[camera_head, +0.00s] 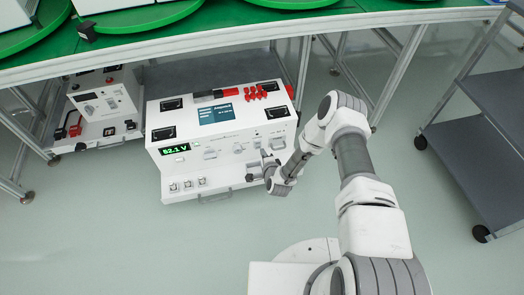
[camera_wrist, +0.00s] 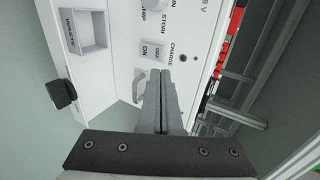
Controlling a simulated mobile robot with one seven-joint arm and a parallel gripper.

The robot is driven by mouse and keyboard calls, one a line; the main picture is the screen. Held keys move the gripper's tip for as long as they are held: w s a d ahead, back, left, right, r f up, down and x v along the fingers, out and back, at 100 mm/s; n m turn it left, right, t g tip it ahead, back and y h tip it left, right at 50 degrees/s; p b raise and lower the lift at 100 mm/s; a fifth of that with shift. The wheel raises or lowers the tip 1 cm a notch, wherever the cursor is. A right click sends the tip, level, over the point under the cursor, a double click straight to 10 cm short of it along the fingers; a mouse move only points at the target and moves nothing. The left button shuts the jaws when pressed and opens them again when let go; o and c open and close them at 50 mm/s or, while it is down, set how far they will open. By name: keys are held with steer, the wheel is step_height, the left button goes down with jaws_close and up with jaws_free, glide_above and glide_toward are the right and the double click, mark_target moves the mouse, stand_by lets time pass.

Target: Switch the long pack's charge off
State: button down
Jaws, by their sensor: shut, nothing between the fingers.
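The long pack (camera_head: 222,165) is a wide white unit on the floor with a sloping front panel and a green display (camera_head: 174,149) reading about 62.1 V. My gripper (camera_head: 267,160) is at the right part of its front. In the wrist view my gripper (camera_wrist: 168,75) is shut and empty, its fingertips close to the panel (camera_wrist: 120,20). Just beyond the tips is a white switch plate (camera_wrist: 151,52) marked ON and OFF, beside the word CHARGE. A white protruding part (camera_wrist: 138,85) shows left of the fingers. Whether the fingers touch it, and the switch's position, I cannot tell.
A smaller white unit (camera_head: 104,103) stands to the left under the green-topped table (camera_head: 200,40). Red connectors (camera_head: 256,92) sit on top of the long pack. A grey shelf cart (camera_head: 470,145) stands at right. The floor in front is clear.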

steer(key=r+p+v, duration=0.1)
steer(key=v, duration=0.5)
steer(key=shift+w+p, duration=0.2)
steer(key=shift+p, duration=0.2)
steer(key=shift+r, duration=0.1)
